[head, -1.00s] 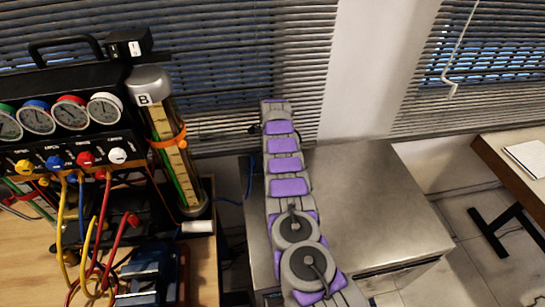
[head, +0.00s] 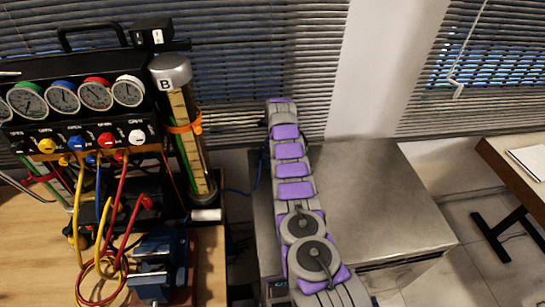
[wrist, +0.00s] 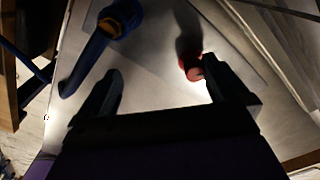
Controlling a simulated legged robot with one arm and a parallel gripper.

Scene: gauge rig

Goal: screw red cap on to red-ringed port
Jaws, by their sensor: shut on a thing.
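A small red cap (wrist: 193,67) shows in the wrist view at the tip of the right-hand finger of my gripper (wrist: 163,72). The gauge rig (head: 70,103) stands at the left, with a red-ringed gauge (head: 96,94) and a red knob (head: 106,140). I cannot pick out a red-ringed port.
A blue part with a long handle (wrist: 104,38) lies left of the gripper in the wrist view. A glass cylinder marked B (head: 187,135) stands beside the rig. Coloured hoses (head: 100,225) hang over a blue vise (head: 157,262). The grey cabinet top (head: 375,195) is clear at right.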

